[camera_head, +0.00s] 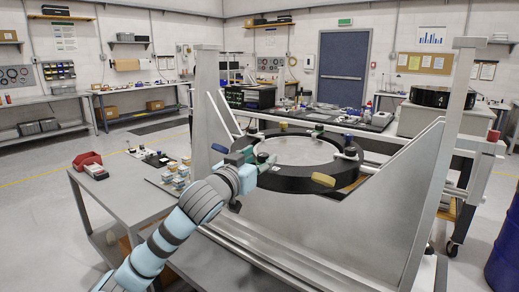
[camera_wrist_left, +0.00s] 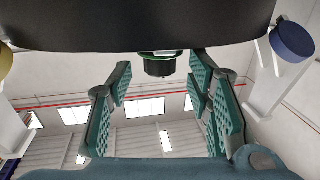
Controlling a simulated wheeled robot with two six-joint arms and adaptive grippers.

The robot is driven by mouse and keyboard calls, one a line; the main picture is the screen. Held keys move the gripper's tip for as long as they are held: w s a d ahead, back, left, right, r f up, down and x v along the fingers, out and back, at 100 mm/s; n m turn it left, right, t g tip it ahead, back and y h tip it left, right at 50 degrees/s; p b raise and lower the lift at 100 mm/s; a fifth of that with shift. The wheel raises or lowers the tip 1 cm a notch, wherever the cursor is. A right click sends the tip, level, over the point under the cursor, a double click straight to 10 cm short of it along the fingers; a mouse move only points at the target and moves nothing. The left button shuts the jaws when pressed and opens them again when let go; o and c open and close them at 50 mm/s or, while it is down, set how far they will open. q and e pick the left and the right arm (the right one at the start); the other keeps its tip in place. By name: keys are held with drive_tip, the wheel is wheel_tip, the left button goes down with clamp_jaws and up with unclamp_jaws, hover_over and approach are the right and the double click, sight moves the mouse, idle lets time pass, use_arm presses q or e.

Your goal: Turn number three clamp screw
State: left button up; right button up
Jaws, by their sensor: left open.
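My left gripper (camera_head: 262,160) is at the ring's near left side. In the left wrist view, looking upward, a dark ribbed clamp screw (camera_wrist_left: 158,66) with a green collar hangs below the ring's underside (camera_wrist_left: 140,28). My left gripper's teal fingers stand open on both sides of the screw, with visible gaps. My right gripper is not in view.
A blue knob (camera_wrist_left: 293,41) shows at right in the wrist view. A grey table (camera_head: 125,205) at left carries a red bin (camera_head: 87,160) and small parts. The fixture's upright post (camera_head: 207,95) stands close behind my left arm. A blue drum (camera_head: 506,240) is at far right.

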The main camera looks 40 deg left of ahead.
use_arm(q)
drive_tip(key=shift+w, duration=0.3)
clamp_jaws()
drive_tip(key=shift+s+a+f+m+h, duration=0.1)
drive_tip(key=shift+a+f+m+h, duration=0.15)
drive_tip(key=shift+m+h, duration=0.3)
drive_tip(key=shift+a+m+h, duration=0.1)
drive_tip(key=shift+m+h, duration=0.25)
drive_tip(key=shift+h, duration=0.4)
drive_tip(key=shift+r+m+h, duration=0.15)
drive_tip(key=shift+m+h, duration=0.35)
drive_tip(key=shift+h, duration=0.4)
unclamp_jaws()
